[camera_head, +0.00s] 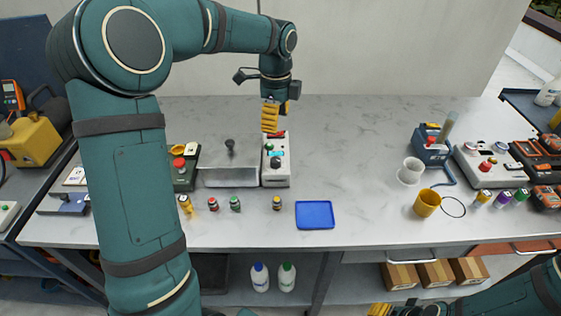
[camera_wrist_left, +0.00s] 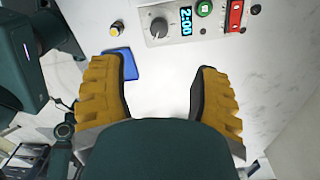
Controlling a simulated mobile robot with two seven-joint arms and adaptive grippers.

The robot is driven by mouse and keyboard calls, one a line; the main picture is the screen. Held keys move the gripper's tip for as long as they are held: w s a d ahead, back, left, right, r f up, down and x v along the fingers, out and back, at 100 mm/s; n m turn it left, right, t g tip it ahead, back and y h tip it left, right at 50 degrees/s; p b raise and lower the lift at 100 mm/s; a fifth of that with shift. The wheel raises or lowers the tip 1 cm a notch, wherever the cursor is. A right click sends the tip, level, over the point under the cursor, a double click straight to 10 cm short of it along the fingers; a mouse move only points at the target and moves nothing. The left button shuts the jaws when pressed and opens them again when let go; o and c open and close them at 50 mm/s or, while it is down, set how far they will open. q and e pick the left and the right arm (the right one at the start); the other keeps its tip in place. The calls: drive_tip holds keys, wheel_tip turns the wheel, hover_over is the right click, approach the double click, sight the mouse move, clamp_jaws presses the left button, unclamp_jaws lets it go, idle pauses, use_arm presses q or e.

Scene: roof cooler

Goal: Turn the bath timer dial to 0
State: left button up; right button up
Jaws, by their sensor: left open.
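The bath (camera_head: 232,172) is a steel-lidded box left of centre on the bench, with a white control panel (camera_head: 276,178) on its right side. The timer dial is a dark round knob (camera_head: 275,162) on this panel. In the left wrist view the dial (camera_wrist_left: 158,27) shows beside a display (camera_wrist_left: 186,22) reading 2:00, a green button (camera_wrist_left: 204,8) and a red switch (camera_wrist_left: 235,15). My left gripper (camera_head: 270,118) is above the panel's back end. In the left wrist view its yellow fingers (camera_wrist_left: 165,63) are wide apart and empty. My right gripper (camera_head: 380,310) barely shows at the bottom edge.
A blue tray (camera_head: 315,215) and several small bottles (camera_head: 235,204) stand in front of the bath. A white cup (camera_head: 411,171), a yellow mug (camera_head: 427,203) and other devices are at right. The bench between panel and cup is clear.

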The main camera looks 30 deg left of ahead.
sight(276, 159)
use_arm(q)
drive_tip(key=f+b, duration=0.1)
drive_tip(key=f, duration=0.3)
drive_tip(key=f+b, duration=0.1)
drive_tip(key=f, duration=0.4)
drive_tip(key=f+b, duration=0.1)
drive_tip(key=f, duration=0.3)
drive_tip(key=shift+s+d+f, duration=0.1)
drive_tip(key=shift+s+f, duration=0.2)
drive_tip(key=shift+f, duration=0.05)
clamp_jaws()
